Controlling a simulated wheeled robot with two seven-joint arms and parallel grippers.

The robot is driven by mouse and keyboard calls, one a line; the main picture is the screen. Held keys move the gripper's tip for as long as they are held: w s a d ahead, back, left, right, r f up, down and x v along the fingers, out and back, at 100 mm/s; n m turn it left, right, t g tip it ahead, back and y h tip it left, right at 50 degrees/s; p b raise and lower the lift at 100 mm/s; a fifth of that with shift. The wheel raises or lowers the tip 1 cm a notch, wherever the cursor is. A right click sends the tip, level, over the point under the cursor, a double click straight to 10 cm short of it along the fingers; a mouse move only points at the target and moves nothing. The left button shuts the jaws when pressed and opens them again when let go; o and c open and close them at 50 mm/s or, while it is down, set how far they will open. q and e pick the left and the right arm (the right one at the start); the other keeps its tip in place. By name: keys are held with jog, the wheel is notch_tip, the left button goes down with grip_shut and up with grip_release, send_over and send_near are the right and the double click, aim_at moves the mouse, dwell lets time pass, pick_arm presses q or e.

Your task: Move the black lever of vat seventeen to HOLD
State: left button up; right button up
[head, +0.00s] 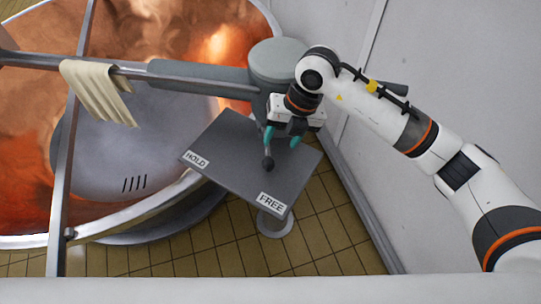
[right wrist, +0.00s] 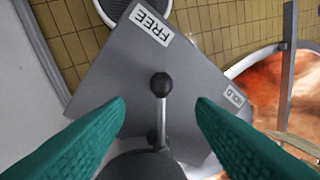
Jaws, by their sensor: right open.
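The black lever (head: 268,164) has a round black knob and a thin metal shaft on a tilted grey plate (head: 232,142). The plate bears a HOLD label (head: 196,160) at its left corner and a FREE label (head: 271,202) at its near corner. The lever points towards FREE. My right gripper (head: 281,139) is open just behind the knob, with teal fingers. In the right wrist view, the knob (right wrist: 161,84) sits just beyond and between the two fingertips (right wrist: 160,103), touching neither. The base of the shaft is partly hidden. My left gripper is not in view.
A large copper vat (head: 30,215) with a metal rim fills the left. A cream cloth (head: 98,90) hangs over a metal bar (head: 35,62) across it. A pale wall (head: 440,60) stands close on the right. Tiled floor (head: 325,225) shows below the plate.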

aim_at(270, 160)
jog(key=p+x, duration=0.2)
jog(key=x, duration=0.7)
jog(key=shift+a+f, duration=0.1)
jog(key=shift+f, duration=0.05)
jog(key=shift+c, duration=0.3)
